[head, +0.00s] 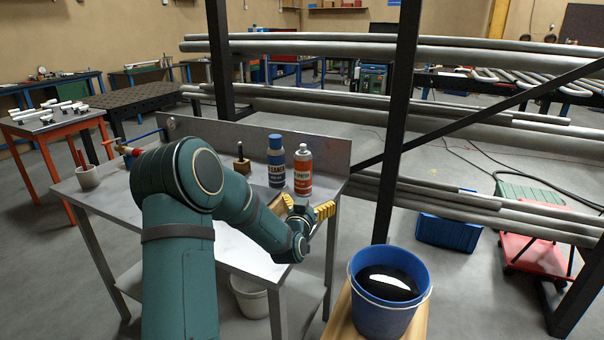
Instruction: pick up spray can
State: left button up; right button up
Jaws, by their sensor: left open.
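Two can-shaped containers stand upright near the back edge of the metal table: a blue one with a white label (276,161) and an orange-red one with a white top (303,172). Which of them is the spray can I cannot tell for sure from the labels. My left gripper (305,208) is open, with yellow fingers apart, just in front of and below the orange-red can in the picture. Nothing shows between its fingers. The bases of the cans are close behind the gripper. My right gripper is not in view.
The metal table (98,203) has a raised back panel, a small brush-like item (241,160) and a cup of tools (88,177) at its left. A dark rack post (398,120) stands right of the cans. A blue bucket (384,318) sits on a wooden surface at front right.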

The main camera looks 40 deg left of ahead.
aim_at(303, 160)
jog(key=i+j, duration=0.1)
jog(key=j, duration=0.2)
jog(key=i+j, duration=0.1)
jog(key=j, duration=0.2)
jog(key=i+j, duration=0.45)
jog(key=i+z, duration=0.05)
jog(key=i, duration=0.05)
